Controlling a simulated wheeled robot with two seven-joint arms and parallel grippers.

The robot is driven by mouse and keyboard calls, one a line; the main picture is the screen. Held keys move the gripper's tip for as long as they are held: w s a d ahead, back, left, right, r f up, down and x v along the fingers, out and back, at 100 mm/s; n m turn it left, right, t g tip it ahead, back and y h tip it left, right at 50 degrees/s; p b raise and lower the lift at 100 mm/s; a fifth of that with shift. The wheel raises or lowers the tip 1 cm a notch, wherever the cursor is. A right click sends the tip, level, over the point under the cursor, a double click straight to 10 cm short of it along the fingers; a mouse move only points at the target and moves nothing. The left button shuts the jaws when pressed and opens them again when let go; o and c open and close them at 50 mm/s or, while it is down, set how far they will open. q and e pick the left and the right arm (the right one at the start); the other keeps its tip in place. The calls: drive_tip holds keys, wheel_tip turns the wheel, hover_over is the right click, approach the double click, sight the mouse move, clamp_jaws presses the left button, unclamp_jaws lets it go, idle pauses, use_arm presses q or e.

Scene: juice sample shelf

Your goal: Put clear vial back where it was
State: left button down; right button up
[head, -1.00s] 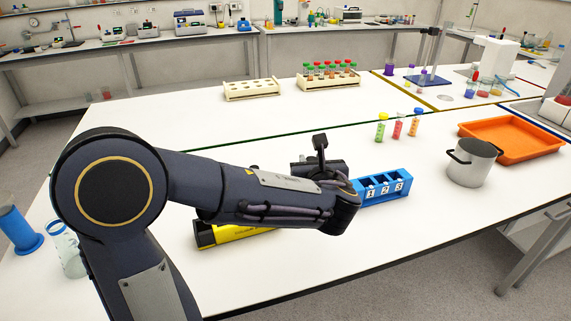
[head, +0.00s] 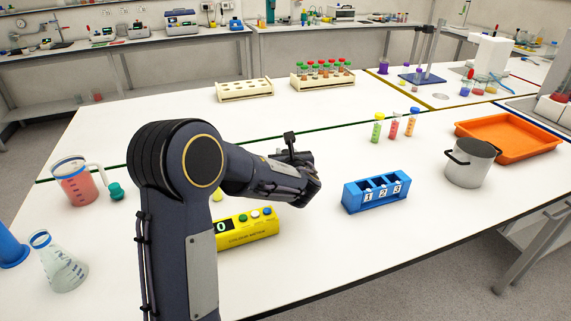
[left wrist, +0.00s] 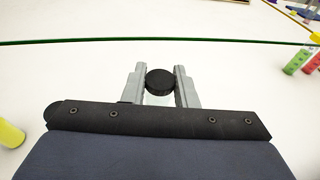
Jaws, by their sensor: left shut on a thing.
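My left gripper (head: 290,152) is shut on a vial with a black cap. In the left wrist view the cap (left wrist: 159,82) sits between the two grey fingers (left wrist: 160,88), and a bit of pale, clear body shows below it. The rest of the vial is hidden. The gripper is over the white bench, behind the yellow box and left of the blue rack. The blue rack (head: 376,205), numbered 1, 2, 3, shows no vial in it. A green vial (head: 376,132), a red vial (head: 394,130) and an orange vial (head: 411,125) stand upright to the right. My right gripper is not in view.
A yellow box (head: 250,231) with buttons lies near the front, partly behind my arm. A steel pot (head: 468,170) and an orange tray (head: 508,137) are at right. A jug (head: 75,188) and a flask (head: 62,272) are at left. Two cream racks (head: 245,92) (head: 322,82) stand at the back.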

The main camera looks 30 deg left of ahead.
use_arm(q)
drive_tip(key=shift+w+a+f, duration=0.15)
drive_tip(key=shift+a+f, duration=0.05)
drive_tip(key=shift+f, duration=0.2)
wheel_tip(320, 180, down, 3)
drive_tip(key=shift+w+a+f, duration=0.1)
drive_tip(key=shift+w+f, duration=0.05)
drive_tip(key=shift+f, duration=0.05)
drive_tip(key=shift+f+b, duration=0.15)
drive_tip(key=shift+b, duration=0.25)
drive_tip(key=c, duration=1.2)
unclamp_jaws()
drive_tip(key=shift+o, duration=0.2)
